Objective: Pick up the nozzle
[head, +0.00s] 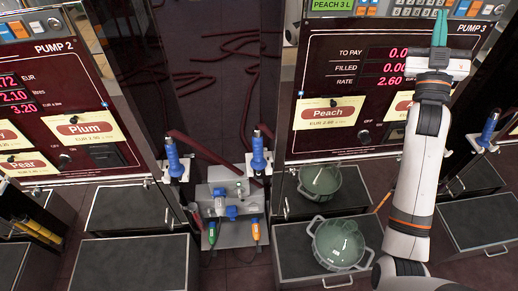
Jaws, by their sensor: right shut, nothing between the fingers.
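Several blue nozzles hang upright in holders on the pumps. One nozzle (173,158) is at the side of pump 2, another nozzle (259,152) is at the left side of pump 3, and a third nozzle (488,130) is at the far right. Dark red hoses run from the nozzles. My right gripper (440,28) is at the top right, in front of the pump 3 panel, with its teal fingers together, pointing up and empty. It is well apart from every nozzle. My left gripper is not in view.
Two green pots with handles, one pot (309,190) behind another pot (340,262), stand on dark platforms at pump 3. A grey stand (232,238) with small blue, green and orange fittings is between the pumps. The pump 2 platform (130,262) is bare.

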